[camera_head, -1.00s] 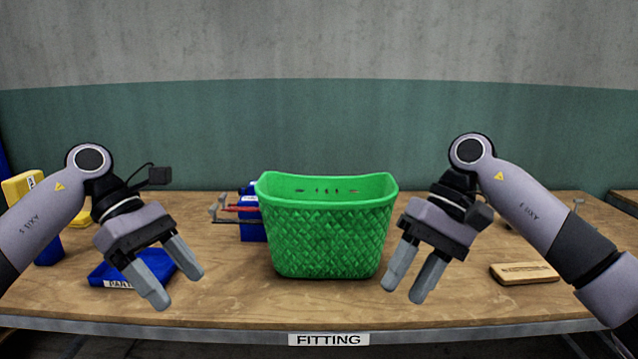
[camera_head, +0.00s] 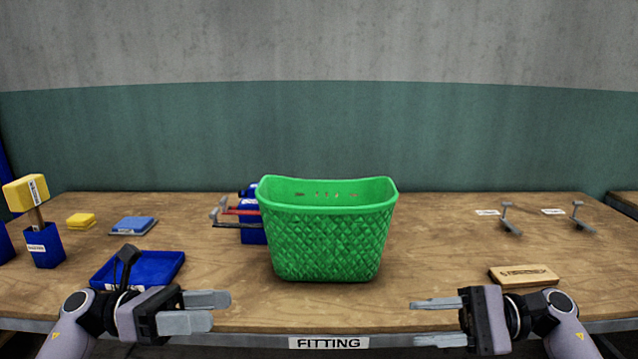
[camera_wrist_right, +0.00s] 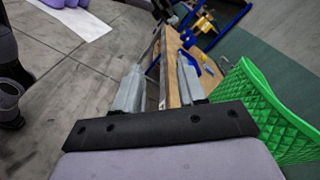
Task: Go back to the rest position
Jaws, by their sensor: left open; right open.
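My left gripper (camera_head: 208,311) is open and empty, low at the front left of the table, its fingers pointing right. My right gripper (camera_head: 437,319) is open and empty at the front right edge, its fingers pointing left. Its two fingers also show in the right wrist view (camera_wrist_right: 160,90), spread apart with nothing between them. Both grippers are apart from the green basket (camera_head: 330,240), which stands upright in the middle of the table. The basket also shows at the right of the right wrist view (camera_wrist_right: 262,110).
A blue tray (camera_head: 165,268) lies at left near my left gripper. A wooden block (camera_head: 524,275) lies near my right one. A blue holder with a yellow-headed tool (camera_head: 30,192) stands far left. Small metal presses (camera_head: 508,222) sit back right. Blue boxes (camera_head: 252,236) stand behind the basket.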

